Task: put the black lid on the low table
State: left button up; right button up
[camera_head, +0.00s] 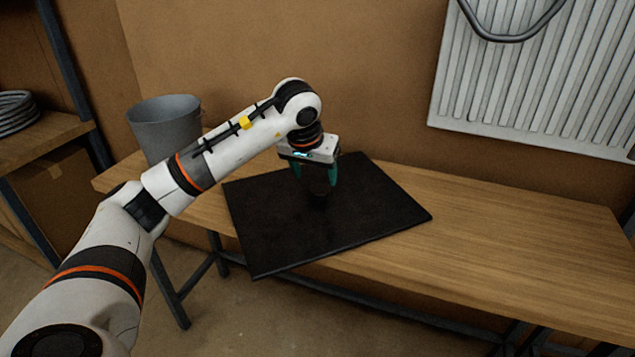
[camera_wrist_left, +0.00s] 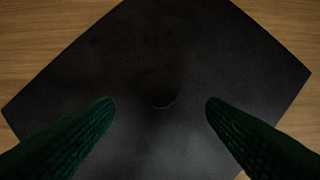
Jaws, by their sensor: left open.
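The black lid (camera_head: 375,213) is a flat, dark, square panel lying on the wooden table (camera_head: 520,240), with its near left corner sticking out past the table's front edge. My left gripper (camera_head: 319,190) points down over the lid's middle. I cannot tell whether the fingertips touch the lid. My right gripper is not in view.
A grey bucket (camera_head: 166,125) stands at the table's left end, behind my left arm. A white ribbed radiator (camera_head: 540,75) is on the wall at the back right. A shelf (camera_head: 35,140) with a coiled hose stands at the left. The table's right part is clear.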

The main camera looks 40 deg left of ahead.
pick_arm(q)
jog(key=shift+v, duration=2.6)
